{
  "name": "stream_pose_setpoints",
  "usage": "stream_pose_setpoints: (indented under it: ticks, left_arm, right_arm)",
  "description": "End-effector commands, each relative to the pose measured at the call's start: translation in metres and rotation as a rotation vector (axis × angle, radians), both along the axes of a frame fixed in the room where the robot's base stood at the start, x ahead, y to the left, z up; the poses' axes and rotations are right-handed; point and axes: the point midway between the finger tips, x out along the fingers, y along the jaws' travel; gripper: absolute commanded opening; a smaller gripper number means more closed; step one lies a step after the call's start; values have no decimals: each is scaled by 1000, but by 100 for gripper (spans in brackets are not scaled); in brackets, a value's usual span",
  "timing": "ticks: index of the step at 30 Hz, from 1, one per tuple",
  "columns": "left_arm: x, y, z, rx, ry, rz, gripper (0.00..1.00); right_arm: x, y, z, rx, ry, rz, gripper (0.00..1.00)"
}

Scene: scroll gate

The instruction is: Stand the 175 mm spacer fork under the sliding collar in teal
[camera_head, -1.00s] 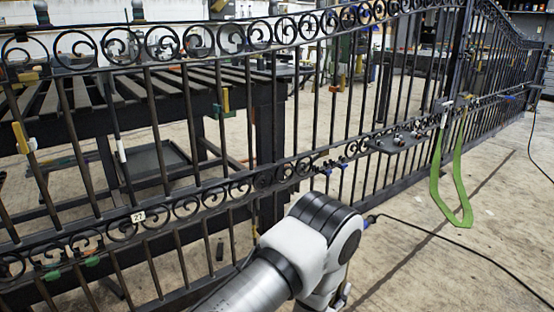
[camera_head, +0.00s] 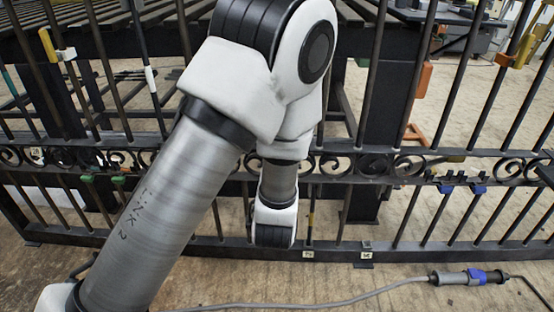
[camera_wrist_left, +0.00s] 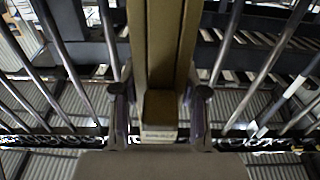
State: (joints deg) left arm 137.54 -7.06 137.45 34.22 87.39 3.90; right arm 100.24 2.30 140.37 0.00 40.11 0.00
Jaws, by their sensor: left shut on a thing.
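My left gripper (camera_wrist_left: 160,108) is shut on a tan, two-pronged piece, which looks like the spacer fork (camera_wrist_left: 160,103). Its prongs run up out of the left wrist view, and its near end has small print too blurred to read. In the head view my left arm crosses the middle and hides its gripper and the fork. A teal sleeve on a bar at the far left edge may be the teal sliding collar (camera_head: 6,82); it is partly cut off. My right gripper is not in view.
The iron gate's scroll rail (camera_head: 340,165) and upright bars span the head view. A yellow collar (camera_head: 48,45), a white collar (camera_head: 151,78) and an orange piece (camera_head: 423,80) are near bars. A grey cable (camera_head: 330,300) with a blue-banded connector lies on the floor in front.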

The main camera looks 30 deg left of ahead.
Motion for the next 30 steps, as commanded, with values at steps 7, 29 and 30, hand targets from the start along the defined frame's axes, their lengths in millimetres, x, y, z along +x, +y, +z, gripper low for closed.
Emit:
stream_pose_setpoints:
  ticks: [7, 29, 30]
  left_arm:
    - [-4, 10, 9, -10, -3, 35, 0]
    - [38, 35, 9, -10, -5, 34, 0]
    - [40, 37, 9, -9, -5, 33, 0]
  right_arm:
    - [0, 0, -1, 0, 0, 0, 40]
    - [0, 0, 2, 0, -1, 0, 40]
    - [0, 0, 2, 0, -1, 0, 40]
